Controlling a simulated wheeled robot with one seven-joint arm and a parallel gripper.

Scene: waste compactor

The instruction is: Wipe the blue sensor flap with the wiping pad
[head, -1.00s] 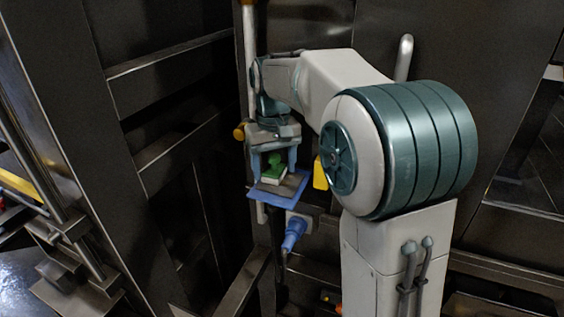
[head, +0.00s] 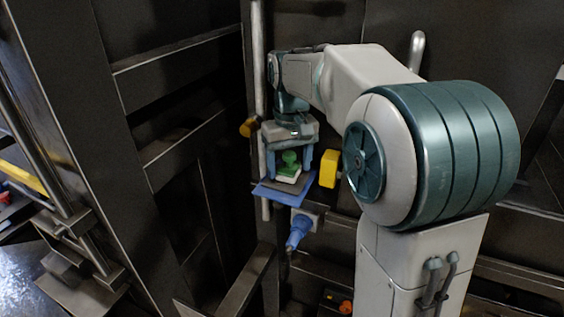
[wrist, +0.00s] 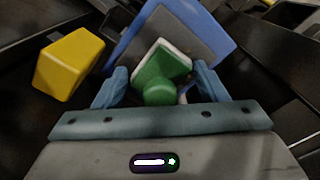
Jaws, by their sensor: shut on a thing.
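The wiping pad (head: 289,173) is a small block with a green top and knob and a white lower layer. My gripper (head: 290,163) points down and is shut on the pad's green knob; the wrist view shows the pad (wrist: 163,64) between the fingers (wrist: 160,84). The blue sensor flap (head: 269,195) is a flat blue plate with a dark grey middle, directly under the pad. In the wrist view the flap (wrist: 222,28) extends beyond the pad, and the pad covers part of its grey area. I cannot tell whether the pad touches it.
A yellow block (head: 328,169) stands close to the right of my gripper, and at the left in the wrist view (wrist: 68,64). A blue connector (head: 298,232) hangs below the flap. A vertical metal pole (head: 259,60) is behind my wrist. Dark metal frames surround the area.

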